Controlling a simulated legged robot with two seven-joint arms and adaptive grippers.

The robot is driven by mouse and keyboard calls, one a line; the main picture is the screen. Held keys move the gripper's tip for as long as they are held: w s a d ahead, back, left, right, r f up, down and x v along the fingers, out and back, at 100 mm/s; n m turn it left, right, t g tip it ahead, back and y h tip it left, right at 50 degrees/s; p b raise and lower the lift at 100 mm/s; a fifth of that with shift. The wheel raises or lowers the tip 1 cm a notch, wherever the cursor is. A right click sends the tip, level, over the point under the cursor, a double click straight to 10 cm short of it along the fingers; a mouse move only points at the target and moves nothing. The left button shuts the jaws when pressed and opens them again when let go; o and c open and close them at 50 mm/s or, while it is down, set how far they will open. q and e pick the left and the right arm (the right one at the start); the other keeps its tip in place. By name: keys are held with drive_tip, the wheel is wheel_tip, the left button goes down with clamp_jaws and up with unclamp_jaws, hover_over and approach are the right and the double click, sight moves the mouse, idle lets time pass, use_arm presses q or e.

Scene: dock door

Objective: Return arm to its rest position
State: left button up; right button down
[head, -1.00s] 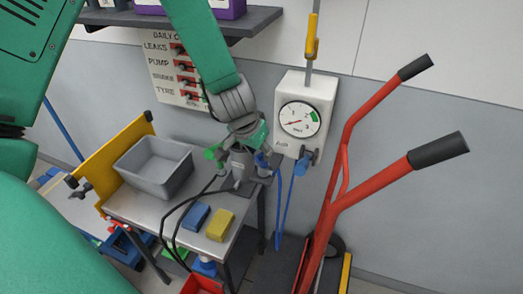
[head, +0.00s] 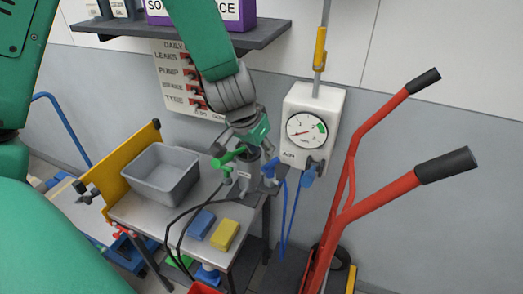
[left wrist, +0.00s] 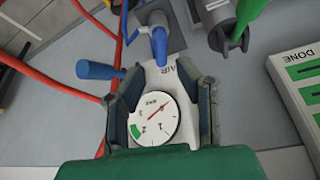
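My left arm comes down from the top of the head view. Its gripper (head: 247,138) shows in front of the wall, above the grey fitting with the green lever (head: 232,156) and left of the white air gauge box (head: 311,107). In the left wrist view the two fingers of the left gripper (left wrist: 162,105) are spread apart with nothing between them. The gauge dial (left wrist: 152,118) shows behind the gap. The grey fitting (left wrist: 230,38) is beyond the fingers, apart from them. My right gripper is in neither view.
A steel bench (head: 142,214) carries a grey bin (head: 160,184), a blue block (head: 200,223) and a yellow block (head: 225,234). A shelf (head: 190,38) overhangs the checklist board (head: 177,85). A red hand truck (head: 365,208) stands at right. Blue hose and black cables hang near the fitting.

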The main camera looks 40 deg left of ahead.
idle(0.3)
use_arm(q)
drive_tip(key=s+f+g+y, duration=0.1)
drive_tip(key=s+f+g, duration=0.2)
drive_tip(key=s+f, duration=1.25)
drive_tip(key=s+d+f+g+h, duration=0.1)
drive_tip(key=s+f, duration=0.3)
drive_tip(key=s, duration=0.3)
drive_tip(key=s+d+f+g, duration=0.1)
drive_tip(key=s+f, duration=0.3)
drive_tip(key=s, duration=0.2)
drive_tip(key=w+d+f+t+b, duration=0.1)
drive_tip(key=w+f+b, duration=0.2)
drive_tip(key=f+b, duration=1.5)
drive_tip(key=shift+d+f+m+b, duration=0.2)
drive_tip(key=shift+f+m+b, duration=0.1)
drive_tip(key=shift+b, duration=0.2)
drive_tip(key=shift+w, duration=0.1)
drive_tip(key=shift+c, duration=0.5)
